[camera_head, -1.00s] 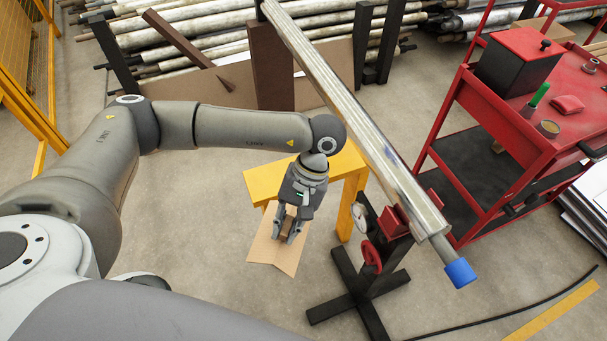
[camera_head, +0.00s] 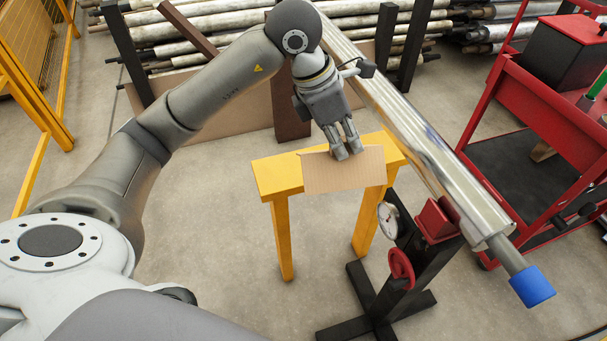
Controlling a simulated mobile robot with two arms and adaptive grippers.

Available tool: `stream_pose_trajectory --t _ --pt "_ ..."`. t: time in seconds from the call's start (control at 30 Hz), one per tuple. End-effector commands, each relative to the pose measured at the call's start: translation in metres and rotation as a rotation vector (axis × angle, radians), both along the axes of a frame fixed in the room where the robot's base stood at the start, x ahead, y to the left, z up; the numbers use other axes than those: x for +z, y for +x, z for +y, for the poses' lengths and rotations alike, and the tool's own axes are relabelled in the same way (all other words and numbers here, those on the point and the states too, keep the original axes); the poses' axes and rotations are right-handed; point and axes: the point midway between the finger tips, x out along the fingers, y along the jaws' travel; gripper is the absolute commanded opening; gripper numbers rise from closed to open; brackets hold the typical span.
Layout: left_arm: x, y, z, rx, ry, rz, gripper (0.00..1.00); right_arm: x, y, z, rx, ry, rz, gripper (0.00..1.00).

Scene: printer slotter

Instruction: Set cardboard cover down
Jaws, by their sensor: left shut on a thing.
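The cardboard cover (camera_head: 343,176) is a tan folded sheet at the centre of the head view. My left gripper (camera_head: 346,153) is shut on its upper edge, with the fingers pointing down. The cover is at the yellow trestle (camera_head: 277,178), in front of its top bar and overlapping it in the picture. I cannot tell whether it touches the bar. My right gripper is not in view.
A shiny metal roller (camera_head: 430,160) with a blue end cap (camera_head: 532,286) runs diagonally just right of the trestle, on a black stand (camera_head: 425,262) with a red handwheel (camera_head: 401,268). A red cart (camera_head: 545,110) stands at the right.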

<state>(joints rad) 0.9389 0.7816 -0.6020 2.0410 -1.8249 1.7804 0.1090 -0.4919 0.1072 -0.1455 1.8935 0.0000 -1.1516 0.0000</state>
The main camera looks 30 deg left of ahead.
Motion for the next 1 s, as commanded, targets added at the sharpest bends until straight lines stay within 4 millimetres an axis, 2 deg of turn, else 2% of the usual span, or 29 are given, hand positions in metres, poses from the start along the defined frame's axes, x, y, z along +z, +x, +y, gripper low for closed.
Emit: stream_pose_trajectory --t 0.1,0.27,0.63,0.8,1.0 --pt "0.002 0.004 0.005 0.098 0.006 -0.01 0.0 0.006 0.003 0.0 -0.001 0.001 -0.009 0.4" --pt "-0.001 0.008 0.019 0.153 0.011 -0.008 0.0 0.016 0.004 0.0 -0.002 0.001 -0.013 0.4" --pt "-0.044 0.028 0.102 0.153 0.011 -0.002 0.0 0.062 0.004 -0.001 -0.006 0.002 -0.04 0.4" --pt "-0.074 0.034 0.124 0.15 0.011 -0.005 0.0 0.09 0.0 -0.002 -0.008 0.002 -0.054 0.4" --pt "-0.086 0.037 0.136 0.147 0.01 -0.008 0.0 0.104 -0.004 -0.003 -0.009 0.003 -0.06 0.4"
